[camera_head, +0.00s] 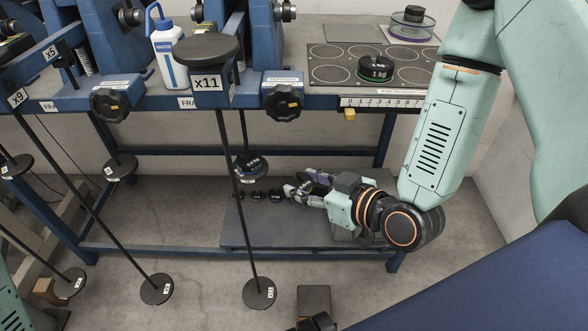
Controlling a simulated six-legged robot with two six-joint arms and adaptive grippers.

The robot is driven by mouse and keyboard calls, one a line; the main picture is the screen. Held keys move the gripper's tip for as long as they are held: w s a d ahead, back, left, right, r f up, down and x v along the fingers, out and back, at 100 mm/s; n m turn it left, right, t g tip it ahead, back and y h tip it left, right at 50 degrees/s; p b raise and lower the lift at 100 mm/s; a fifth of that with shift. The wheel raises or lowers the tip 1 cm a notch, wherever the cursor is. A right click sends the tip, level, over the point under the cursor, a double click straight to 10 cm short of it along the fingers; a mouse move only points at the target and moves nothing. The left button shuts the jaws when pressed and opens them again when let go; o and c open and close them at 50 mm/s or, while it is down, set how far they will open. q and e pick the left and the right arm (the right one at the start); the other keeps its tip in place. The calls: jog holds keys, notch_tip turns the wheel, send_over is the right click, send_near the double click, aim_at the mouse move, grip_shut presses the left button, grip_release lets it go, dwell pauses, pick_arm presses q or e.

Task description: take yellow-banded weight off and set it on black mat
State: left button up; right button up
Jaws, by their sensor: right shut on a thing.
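My right gripper (302,190) is low under the bench, reaching in from the right. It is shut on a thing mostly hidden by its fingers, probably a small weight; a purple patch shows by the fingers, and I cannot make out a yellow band. Several small dark weights (258,196) sit in a row just left of it. A stack of disc weights (251,168) hangs on a rod just behind. The dark mat (350,52) with ring outlines lies on the bench top and carries a green-banded 1 kg weight (376,69).
A dark low platform (270,232) lies beneath my right gripper. Long rods with end discs (259,293) hang in front, one close left of the gripper. A white-blue bottle (167,52) and a glass dish (412,26) stand on the bench.

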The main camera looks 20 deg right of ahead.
jog(key=shift+s+d+r, duration=0.1)
jog(key=shift+s+d, duration=0.05)
jog(key=shift+s, duration=0.3)
jog(key=shift+r+p, duration=0.35)
jog(key=shift+p, duration=0.25)
jog(key=shift+s, duration=0.1)
jog(key=shift+s+d+p, duration=0.4)
jog(key=shift+s+p, duration=0.4)
jog(key=shift+s, duration=0.1)
jog(key=shift+s+d+p, duration=0.35)
jog(key=shift+s+p, duration=0.4)
jog(key=shift+s, duration=0.1)
jog(key=shift+s+d+p, duration=0.4)
jog(key=shift+s+p, duration=0.4)
jog(key=shift+s, duration=0.1)
